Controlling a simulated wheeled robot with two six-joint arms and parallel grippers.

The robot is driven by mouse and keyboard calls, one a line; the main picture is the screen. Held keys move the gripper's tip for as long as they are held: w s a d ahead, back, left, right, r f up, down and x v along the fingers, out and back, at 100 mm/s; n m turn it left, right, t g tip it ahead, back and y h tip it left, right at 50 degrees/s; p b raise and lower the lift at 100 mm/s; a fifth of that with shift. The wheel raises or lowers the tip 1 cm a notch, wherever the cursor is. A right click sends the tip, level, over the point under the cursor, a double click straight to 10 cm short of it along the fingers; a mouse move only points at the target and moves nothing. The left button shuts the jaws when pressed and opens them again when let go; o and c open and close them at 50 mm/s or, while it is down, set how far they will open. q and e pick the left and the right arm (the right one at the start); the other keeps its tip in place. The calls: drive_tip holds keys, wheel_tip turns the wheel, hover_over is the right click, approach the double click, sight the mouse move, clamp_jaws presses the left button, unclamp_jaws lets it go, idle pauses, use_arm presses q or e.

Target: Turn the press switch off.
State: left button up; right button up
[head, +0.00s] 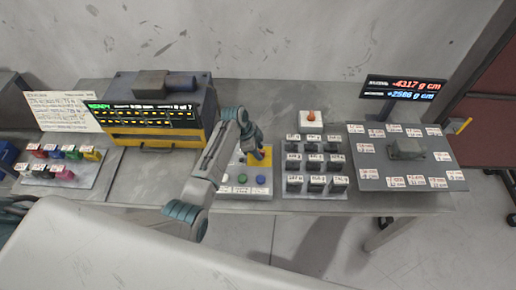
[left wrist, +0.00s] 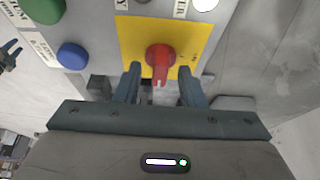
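The press switch is a red rotary knob (left wrist: 160,56) on a yellow plate (left wrist: 130,29) in the left wrist view. Its handle points down in that picture, toward my gripper's palm. My left gripper (left wrist: 160,84) is open, with one finger on each side of the knob's handle. Gaps show between both fingers and the handle, so it is not gripped. In the head view the left gripper (head: 257,150) is over the yellow plate (head: 264,161) of the control panel and hides most of the knob.
The panel also carries a blue button (left wrist: 72,55) and a green button (left wrist: 42,9). A rack of dark blocks (head: 314,161) stands right of it. Left is a black-and-yellow machine with a lit display (head: 150,114). A red-topped white box (head: 311,119) stands behind the rack.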

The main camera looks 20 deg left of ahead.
use_arm(q)
clamp_jaws()
drive_tip(key=shift+n, duration=0.3)
drive_tip(key=n, duration=0.1)
drive_tip(key=n+t, duration=0.1)
drive_tip(key=n, duration=0.1)
drive_tip(key=shift+s+n+t+y, duration=0.15)
drive_tip(key=shift+n+t+y, duration=0.15)
drive_tip(key=n+t+y, duration=0.1)
drive_tip(key=n, duration=0.3)
drive_tip(key=shift+d+n, duration=0.15)
drive_tip(key=shift+n, duration=0.15)
drive_tip(key=n+t+y, duration=0.1)
drive_tip(key=n+y, duration=0.1)
drive_tip(key=n, duration=0.2)
drive_tip(key=shift+s+d, duration=0.1)
drive_tip(key=n+y, duration=0.1)
drive_tip(key=n, duration=0.4)
drive_tip(key=shift+d+y, duration=0.1)
drive_tip(key=shift+y, duration=0.3)
